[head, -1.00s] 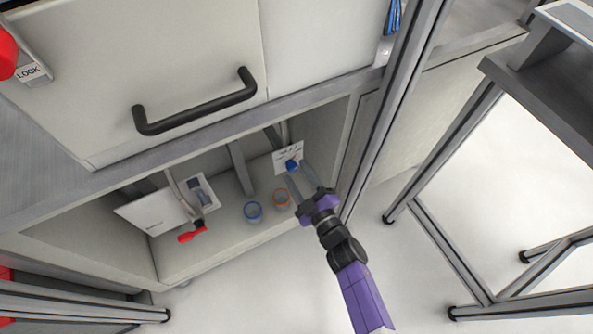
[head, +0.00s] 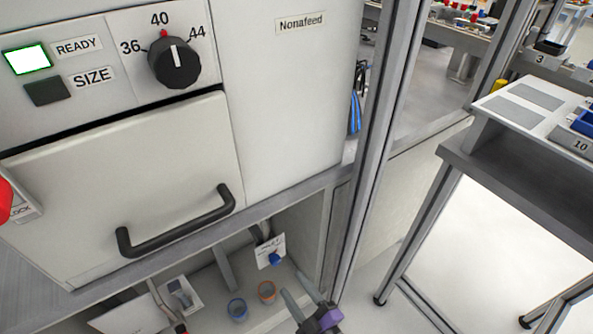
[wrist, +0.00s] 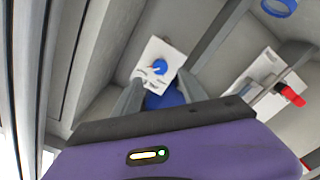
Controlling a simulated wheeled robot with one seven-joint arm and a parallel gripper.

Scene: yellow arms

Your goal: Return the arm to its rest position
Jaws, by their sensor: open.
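My gripper (head: 304,294) is at the bottom edge of the head view, at the front of the low open compartment under the machine. Its two grey fingers are apart. In the wrist view my gripper (wrist: 208,97) points into the compartment toward a white plate with a blue knob (wrist: 158,68). The same blue knob (head: 275,259) shows in the head view, with the fingers apart from it. A blue shape lies behind the fingers in the wrist view, partly hidden. Most of my arm is below the head view.
A red-handled valve (wrist: 290,97) is close by. A metal post (head: 372,170) rises right of my gripper. The drawer handle (head: 178,222) juts out above. A bench (head: 500,150) stands right.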

